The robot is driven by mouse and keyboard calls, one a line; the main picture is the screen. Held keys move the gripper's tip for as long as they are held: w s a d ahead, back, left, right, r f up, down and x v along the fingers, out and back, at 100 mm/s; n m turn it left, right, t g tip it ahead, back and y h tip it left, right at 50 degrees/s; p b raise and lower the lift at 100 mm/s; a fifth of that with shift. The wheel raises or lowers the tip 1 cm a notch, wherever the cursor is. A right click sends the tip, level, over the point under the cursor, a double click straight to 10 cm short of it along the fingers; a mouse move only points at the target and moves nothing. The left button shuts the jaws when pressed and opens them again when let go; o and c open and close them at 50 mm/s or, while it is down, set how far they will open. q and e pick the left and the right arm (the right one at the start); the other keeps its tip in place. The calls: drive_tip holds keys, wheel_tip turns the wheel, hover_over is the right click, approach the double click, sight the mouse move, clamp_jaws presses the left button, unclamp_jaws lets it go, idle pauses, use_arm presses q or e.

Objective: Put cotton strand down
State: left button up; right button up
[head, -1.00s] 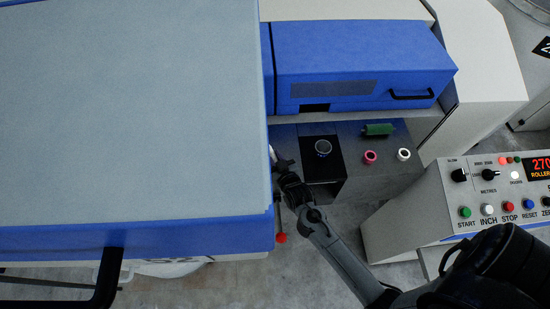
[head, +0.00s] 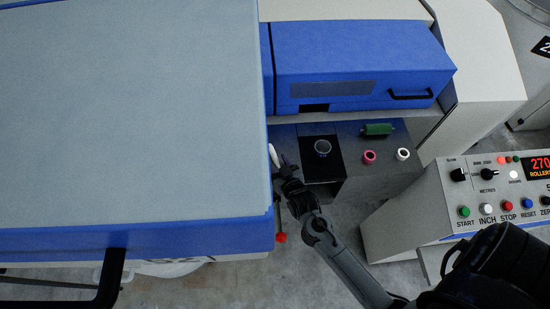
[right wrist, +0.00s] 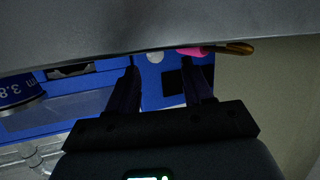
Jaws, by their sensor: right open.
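A small white elongated piece (head: 274,155), which may be the cotton strand, shows at the edge of the large grey-topped cover, just by the tips of my right gripper (head: 281,164). I cannot tell whether they touch. The right gripper is open beside the dark bench. In the right wrist view its two dark fingers (right wrist: 163,80) stand apart with blue panel behind them, and no strand can be made out between them. My left gripper is not in view.
The large cover (head: 130,110) fills the left. A black plate with a round cup (head: 323,148), a pink ring (head: 369,157), a white ring (head: 403,154) and a green roller (head: 378,129) are on the bench. A red-knobbed lever (head: 281,238) and control panel (head: 500,195) stand nearby.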

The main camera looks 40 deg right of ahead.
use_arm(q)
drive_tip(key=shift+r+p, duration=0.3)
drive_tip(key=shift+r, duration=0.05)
use_arm(e)
drive_tip(key=s+a+r+n+g+y, duration=0.2)
drive_tip(key=s+a+r+g, duration=0.1)
drive_tip(key=s, duration=0.8)
drive_tip(key=s+a+r+n+g+y, duration=0.2)
drive_tip(key=s+a+g, duration=0.3)
drive_tip(key=s, duration=0.5)
drive_tip(key=shift+s+a+r+n+g, duration=0.35)
drive_tip(key=shift+r+g, duration=0.2)
drive_tip(key=shift+g, duration=0.65)
use_arm(q)
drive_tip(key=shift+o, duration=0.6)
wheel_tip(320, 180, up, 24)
drive_tip(key=p, duration=2.3)
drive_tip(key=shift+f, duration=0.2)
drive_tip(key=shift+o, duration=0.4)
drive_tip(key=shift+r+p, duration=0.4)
drive_tip(key=shift+p, duration=0.25)
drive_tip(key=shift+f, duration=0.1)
use_arm(e)
wheel_tip(320, 180, up, 24)
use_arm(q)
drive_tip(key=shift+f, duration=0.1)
